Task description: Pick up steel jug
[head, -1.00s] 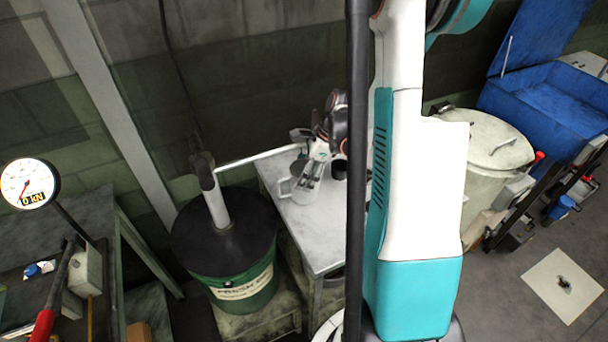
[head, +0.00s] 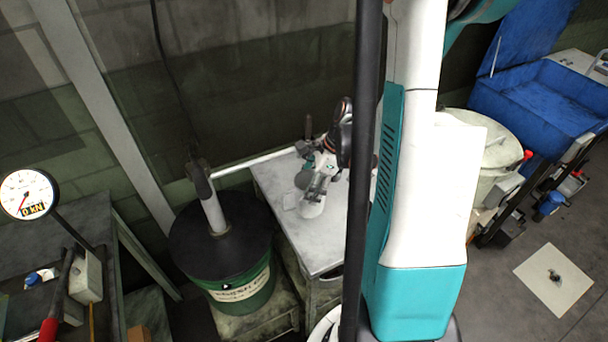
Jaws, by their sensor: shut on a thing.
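The steel jug (head: 312,208) is a small pale grey vessel at the bench, left of the black pole in the head view. My gripper (head: 319,188) comes down over it from the upper right and is shut on it. The fingers cover much of the jug. I cannot tell whether its base touches the bench top or is just clear of it.
The grey bench (head: 335,240) is mostly bare in front. A green drum (head: 245,295) with a black lid and a pump (head: 210,205) stands left; the pump's pale spout reaches over the bench. A pale bin (head: 490,130) and blue chest (head: 550,95) stand right.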

